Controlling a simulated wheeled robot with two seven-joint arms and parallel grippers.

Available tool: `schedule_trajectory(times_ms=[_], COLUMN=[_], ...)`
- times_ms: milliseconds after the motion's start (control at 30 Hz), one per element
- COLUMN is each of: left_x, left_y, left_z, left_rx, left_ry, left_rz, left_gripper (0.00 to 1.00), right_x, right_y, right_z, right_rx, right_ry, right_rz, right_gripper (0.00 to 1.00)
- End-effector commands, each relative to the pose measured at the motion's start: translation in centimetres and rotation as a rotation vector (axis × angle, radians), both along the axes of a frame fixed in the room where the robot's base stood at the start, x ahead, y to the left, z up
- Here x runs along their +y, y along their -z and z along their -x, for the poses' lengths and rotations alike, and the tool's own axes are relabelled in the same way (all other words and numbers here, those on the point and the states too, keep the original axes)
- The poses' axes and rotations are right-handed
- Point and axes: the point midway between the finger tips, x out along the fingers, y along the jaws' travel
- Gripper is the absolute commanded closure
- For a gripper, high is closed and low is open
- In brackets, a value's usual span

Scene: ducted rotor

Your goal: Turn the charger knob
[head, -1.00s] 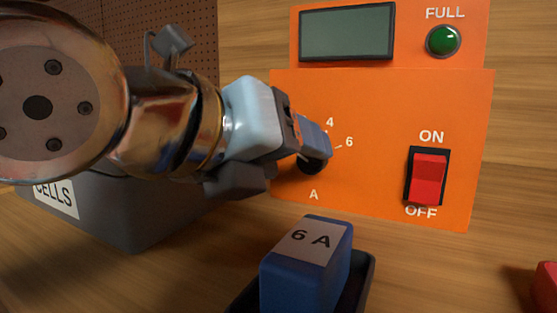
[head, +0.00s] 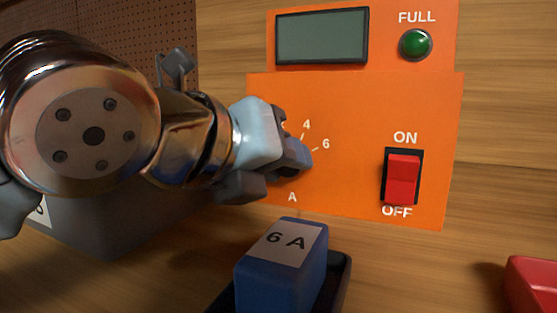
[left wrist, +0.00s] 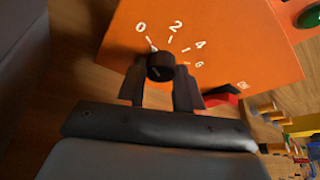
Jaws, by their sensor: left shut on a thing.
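The orange charger (head: 350,130) stands upright, with a dial marked 4, 6 and A showing in the head view. My left gripper (head: 288,158) is at the dial, and it hides the knob and the lower marks there. In the left wrist view, the round black knob (left wrist: 160,66) sits between the fingertips of my left gripper (left wrist: 160,80), which is shut on it. The marks 0, 2, 4 and 6 fan out above it. My right gripper is not in view.
A red rocker switch (head: 402,178), a green FULL lamp (head: 415,44) and a blank display (head: 322,36) are on the charger. A blue block labelled 6 A (head: 282,262) stands in a black holder (head: 340,285) in front. A red tray (head: 535,285) is at right.

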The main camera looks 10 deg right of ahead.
Motion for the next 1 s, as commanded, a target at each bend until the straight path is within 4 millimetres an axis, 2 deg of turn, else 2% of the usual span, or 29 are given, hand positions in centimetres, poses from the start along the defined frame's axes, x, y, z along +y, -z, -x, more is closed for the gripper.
schedule_trajectory(times_ms=[267, 700, 1000], left_x=[0.0, -0.2, -0.3], left_y=[-0.3, -0.6, -0.4], left_z=[0.0, 0.2, 0.3], left_rx=[-0.029, -0.199, -0.301], left_ry=[-0.001, -0.001, 0.001], left_rz=[-0.046, -0.299, -0.447], left_gripper=[0.95, 0.95, 0.95], right_x=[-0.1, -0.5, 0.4], right_y=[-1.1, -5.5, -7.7], right_z=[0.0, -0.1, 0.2], right_rx=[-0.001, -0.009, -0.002], right_ry=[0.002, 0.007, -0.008], right_rz=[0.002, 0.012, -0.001], right_gripper=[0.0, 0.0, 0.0])
